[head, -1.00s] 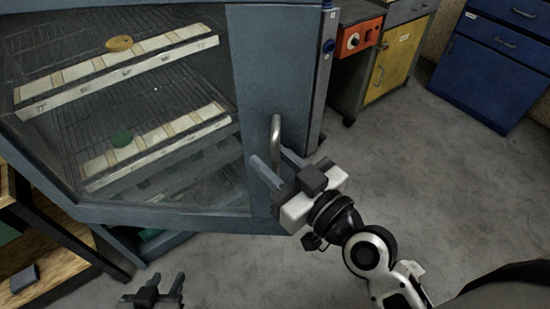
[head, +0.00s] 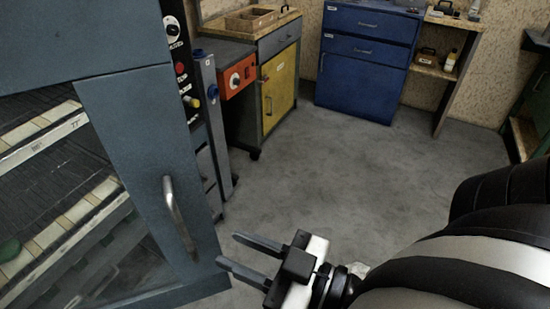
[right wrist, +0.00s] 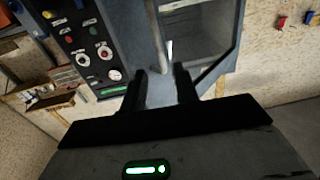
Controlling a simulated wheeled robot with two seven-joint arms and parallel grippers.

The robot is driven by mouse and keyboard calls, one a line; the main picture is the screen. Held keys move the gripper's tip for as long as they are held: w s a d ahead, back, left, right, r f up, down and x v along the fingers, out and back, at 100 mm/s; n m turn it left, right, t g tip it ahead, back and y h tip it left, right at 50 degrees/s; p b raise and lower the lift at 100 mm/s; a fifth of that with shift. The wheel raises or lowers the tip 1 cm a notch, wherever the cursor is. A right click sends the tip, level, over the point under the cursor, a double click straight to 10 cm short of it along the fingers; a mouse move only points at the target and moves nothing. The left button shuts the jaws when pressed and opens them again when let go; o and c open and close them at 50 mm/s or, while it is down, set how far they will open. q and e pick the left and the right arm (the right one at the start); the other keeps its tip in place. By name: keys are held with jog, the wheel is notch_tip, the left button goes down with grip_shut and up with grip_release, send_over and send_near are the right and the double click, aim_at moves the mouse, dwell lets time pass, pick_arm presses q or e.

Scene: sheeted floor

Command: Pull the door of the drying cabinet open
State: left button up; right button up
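The drying cabinet's grey door (head: 125,150) fills the left of the head view, with a glazed panel showing wire racks behind it. I make out no clear gap at its edge. Its upright metal bar handle (head: 178,215) is near the door's right side; it also shows in the right wrist view (right wrist: 158,45). My right gripper (head: 228,252) is open and empty, right of and below the handle in the head view. In the right wrist view the handle appears beyond the gap between its fingers (right wrist: 160,84). My left gripper is out of view.
A control panel (head: 180,70) with knobs stands right of the door. Beyond it are a workbench with a yellow door (head: 281,90), an orange box (head: 239,76) and a blue drawer cabinet (head: 362,75). The grey floor (head: 350,170) between is clear.

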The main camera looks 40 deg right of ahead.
jog(key=shift+v, duration=2.35)
